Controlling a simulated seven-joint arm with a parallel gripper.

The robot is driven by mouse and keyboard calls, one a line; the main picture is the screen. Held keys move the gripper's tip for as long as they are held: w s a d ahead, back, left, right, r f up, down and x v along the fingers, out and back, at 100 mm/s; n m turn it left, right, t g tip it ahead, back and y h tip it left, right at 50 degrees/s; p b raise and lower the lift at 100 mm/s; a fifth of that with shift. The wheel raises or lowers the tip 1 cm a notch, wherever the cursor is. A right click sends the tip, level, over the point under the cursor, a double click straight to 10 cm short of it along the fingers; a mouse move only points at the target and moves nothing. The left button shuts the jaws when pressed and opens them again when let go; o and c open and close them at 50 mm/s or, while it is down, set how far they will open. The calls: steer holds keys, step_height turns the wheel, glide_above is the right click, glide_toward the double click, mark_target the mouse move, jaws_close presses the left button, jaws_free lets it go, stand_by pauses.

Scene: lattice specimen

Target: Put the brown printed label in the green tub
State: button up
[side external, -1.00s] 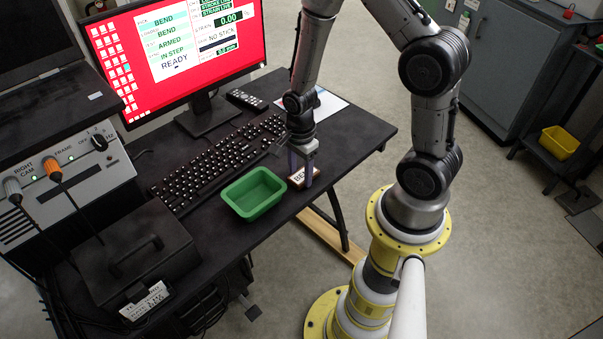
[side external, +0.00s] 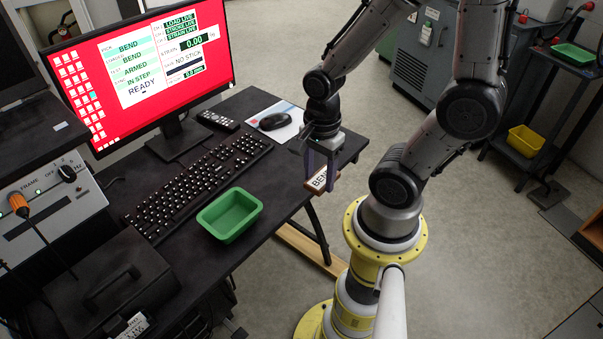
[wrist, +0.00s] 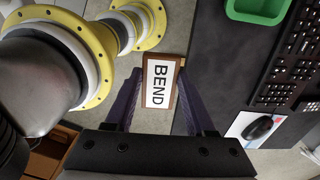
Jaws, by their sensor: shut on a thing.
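The brown printed label (side external: 318,183) has a brown edge and a white face reading "BEND". My gripper (side external: 320,178) is shut on it and holds it in the air near the table's right edge. In the wrist view the label (wrist: 160,84) sits between the two fingers of my gripper (wrist: 158,98), with floor and the table edge behind it. The green tub (side external: 230,214) stands on the black table, left of the label and apart from it. Its inside looks empty. The tub (wrist: 257,8) also shows partly cut off at the top of the wrist view.
A black keyboard (side external: 196,188) lies just behind and left of the tub. A mouse (side external: 275,121) on a white sheet, a remote (side external: 218,121) and a monitor (side external: 140,70) are farther back. A dark case (side external: 115,281) sits at front left. The table right of the tub is clear.

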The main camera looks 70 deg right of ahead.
steer(key=shift+s+a+r, duration=0.15)
steer(key=shift+s+r, duration=0.15)
steer(key=shift+s, duration=0.25)
steer(key=shift+r+m, duration=0.1)
steer(key=shift+m, duration=0.2)
steer(key=w+a+f+m, duration=0.1)
steer(key=w+a, duration=0.1)
steer(key=w, duration=0.7)
steer(key=w+a, duration=0.2)
steer(key=w, duration=0.8)
steer(key=shift+n, duration=0.7)
steer(key=a+f, duration=0.2)
steer(key=w+a+f, duration=0.1)
steer(key=a+f, duration=0.2)
steer(key=shift+w+a, duration=0.1)
steer(key=shift+w, duration=0.05)
steer(key=shift+f, duration=0.8)
steer(key=o, duration=1.6)
steer(key=shift+c, duration=0.2)
